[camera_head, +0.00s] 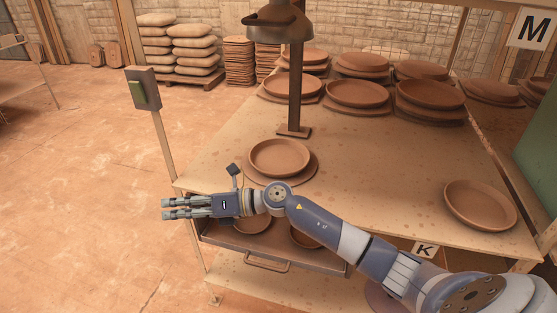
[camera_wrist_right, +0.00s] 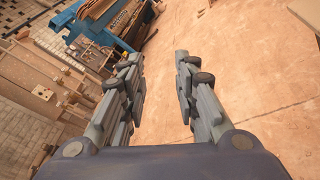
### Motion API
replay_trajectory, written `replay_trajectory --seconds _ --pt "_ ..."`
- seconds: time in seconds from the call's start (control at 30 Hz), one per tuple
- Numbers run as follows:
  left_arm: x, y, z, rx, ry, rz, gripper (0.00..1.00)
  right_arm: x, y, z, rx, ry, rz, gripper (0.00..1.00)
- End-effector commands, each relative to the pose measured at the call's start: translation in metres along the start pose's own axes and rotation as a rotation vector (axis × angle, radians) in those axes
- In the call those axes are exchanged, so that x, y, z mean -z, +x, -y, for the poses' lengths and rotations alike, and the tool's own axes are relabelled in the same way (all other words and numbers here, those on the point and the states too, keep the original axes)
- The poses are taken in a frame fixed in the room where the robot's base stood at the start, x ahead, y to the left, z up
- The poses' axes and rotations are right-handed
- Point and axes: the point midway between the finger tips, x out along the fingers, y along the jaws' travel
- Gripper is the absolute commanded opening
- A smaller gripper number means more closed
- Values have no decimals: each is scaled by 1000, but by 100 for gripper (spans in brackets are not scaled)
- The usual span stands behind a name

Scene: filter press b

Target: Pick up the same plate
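A round brown clay plate (camera_head: 279,157) lies on a flat round board under the press column, on the table. Another clay plate (camera_head: 480,206) lies alone near the table's right edge. Which one the task means cannot be told. My right gripper (camera_head: 168,209) reaches across the table's front to the left, past the table edge, below and left of the plate under the press. In the right wrist view its two fingers (camera_wrist_right: 160,88) are apart with nothing between them but the floor behind. My left gripper does not show.
Stacks of plates (camera_head: 357,94) fill the back of the table (camera_head: 370,160). An open drawer (camera_head: 278,262) with plates sits below my right arm. A post with a green-button box (camera_head: 142,89) stands at the table's left. The table's middle right is clear.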

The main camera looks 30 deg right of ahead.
Motion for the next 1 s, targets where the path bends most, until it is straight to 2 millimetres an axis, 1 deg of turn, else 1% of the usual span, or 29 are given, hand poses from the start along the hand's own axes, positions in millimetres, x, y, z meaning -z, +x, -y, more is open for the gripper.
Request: replay_trajectory --seconds 0.03,0.1,0.17,0.23,0.27,0.3,0.37,0.4,0.47,0.5,0.6,0.7,0.77,1.0 --pt "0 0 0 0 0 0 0 -3 -5 -2 19 -147 -104 28" --pt "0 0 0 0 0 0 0 1 -17 4 61 -339 -266 28" --pt "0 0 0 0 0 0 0 -1 -34 16 113 -489 -406 28" --pt "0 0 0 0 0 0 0 -9 -61 34 196 -644 -570 28" --pt "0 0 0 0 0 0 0 -14 -76 43 238 -702 -641 28" --pt "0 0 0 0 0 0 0 -24 -97 54 299 -772 -732 28" --pt "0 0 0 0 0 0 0 -42 -131 69 395 -855 -864 28" --pt "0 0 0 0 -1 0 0 -54 -154 77 459 -896 -943 28" --pt "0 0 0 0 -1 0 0 -73 -187 84 553 -936 -1048 28" --pt "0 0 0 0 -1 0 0 -85 -207 87 609 -953 -1108 28" --pt "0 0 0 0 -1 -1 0 -106 -246 89 718 -966 -1217 28" --pt "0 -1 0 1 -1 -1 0 -117 -268 89 779 -962 -1273 28" --pt "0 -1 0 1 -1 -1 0 -118 -273 92 793 -959 -1288 28" --pt "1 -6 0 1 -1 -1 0 -103 -269 125 793 -956 -1292 28"
